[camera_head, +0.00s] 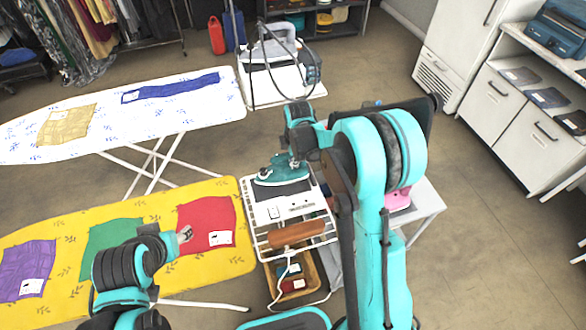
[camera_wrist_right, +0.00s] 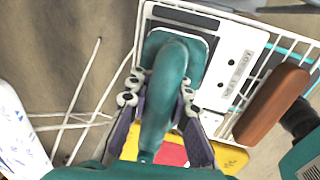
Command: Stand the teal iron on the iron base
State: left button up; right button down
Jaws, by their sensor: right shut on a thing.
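The teal iron (camera_head: 277,173) is at the far end of a white wire rack, over the iron base (camera_head: 292,208), a white panel with dark markings. My right gripper (camera_head: 293,160) is shut around the iron's handle. In the right wrist view the teal handle (camera_wrist_right: 166,90) runs between the two fingers, and the white base panel (camera_wrist_right: 238,62) lies beside it. The iron looks roughly flat; whether it touches the base is hidden. My left gripper (camera_head: 184,235) is above the red cloth (camera_head: 207,224), apart from the iron; its opening is too small to judge.
The yellow ironing board (camera_head: 150,206) bears purple, green and red cloths. A brown wooden block (camera_head: 297,234) lies on the rack's near part, above a basket (camera_head: 312,273). A white ironing board (camera_head: 120,112) and a grey iron (camera_head: 270,52) on its stand are farther back.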

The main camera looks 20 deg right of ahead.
aim_at(293, 168)
notch_tip(293, 168, down, 3)
jog(key=shift+f+b, duration=0.1)
jog(key=shift+b, duration=0.5)
jog(key=shift+f, duration=0.45)
jog(key=shift+r, duration=0.1)
jog(key=c, duration=1.4)
grip_release()
